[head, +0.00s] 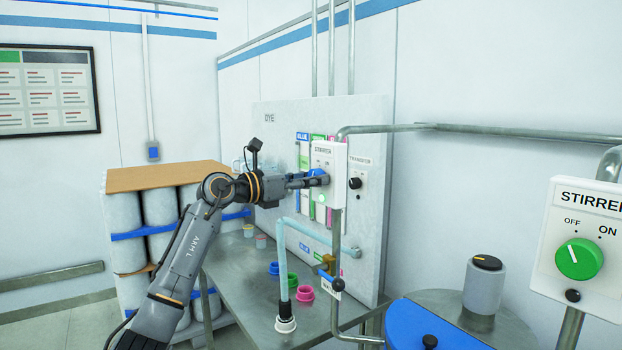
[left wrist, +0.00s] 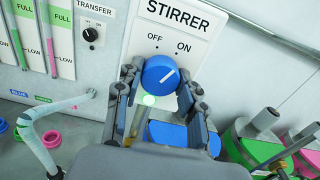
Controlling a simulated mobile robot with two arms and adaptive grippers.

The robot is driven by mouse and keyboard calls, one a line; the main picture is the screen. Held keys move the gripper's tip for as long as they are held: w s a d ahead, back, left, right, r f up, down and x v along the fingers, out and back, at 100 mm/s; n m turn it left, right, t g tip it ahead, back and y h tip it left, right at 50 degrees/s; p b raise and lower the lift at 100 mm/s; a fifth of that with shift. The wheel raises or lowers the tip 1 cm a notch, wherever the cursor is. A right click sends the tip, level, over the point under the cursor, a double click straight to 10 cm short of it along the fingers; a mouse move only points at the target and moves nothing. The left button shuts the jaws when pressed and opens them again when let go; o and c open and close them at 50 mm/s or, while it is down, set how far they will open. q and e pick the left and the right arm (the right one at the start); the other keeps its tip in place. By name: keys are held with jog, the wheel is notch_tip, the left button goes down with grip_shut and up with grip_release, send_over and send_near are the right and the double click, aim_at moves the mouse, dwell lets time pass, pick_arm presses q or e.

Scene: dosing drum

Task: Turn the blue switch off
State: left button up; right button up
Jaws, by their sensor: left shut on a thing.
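The blue switch (left wrist: 160,75) is a round knob on a white box marked STIRRER (left wrist: 180,22), with OFF at upper left and ON at upper right. Its white pointer line tilts up and right, toward ON. A pale green light (left wrist: 148,100) glows below the knob. In the head view the blue switch (head: 318,173) shows in part behind my fingers. My left gripper (head: 312,180) is shut on the blue switch, with one finger on each side of it in the left wrist view (left wrist: 158,88). My right gripper is not in view.
A second STIRRER box with a green knob (head: 579,258) stands at right. A black TRANSFER knob (head: 354,183) is on the dye panel (head: 280,120). Pipes run close around the blue switch's box. Pink (head: 304,293) and green rings lie on the metal table (head: 240,277).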

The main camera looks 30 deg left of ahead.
pick_arm(q)
jog(key=n+p, duration=0.7)
jog(key=n, duration=0.4)
jog(key=shift+r, duration=0.1)
dwell(0.6)
jog(key=o, duration=1.2)
jog(key=shift+s, duration=0.1)
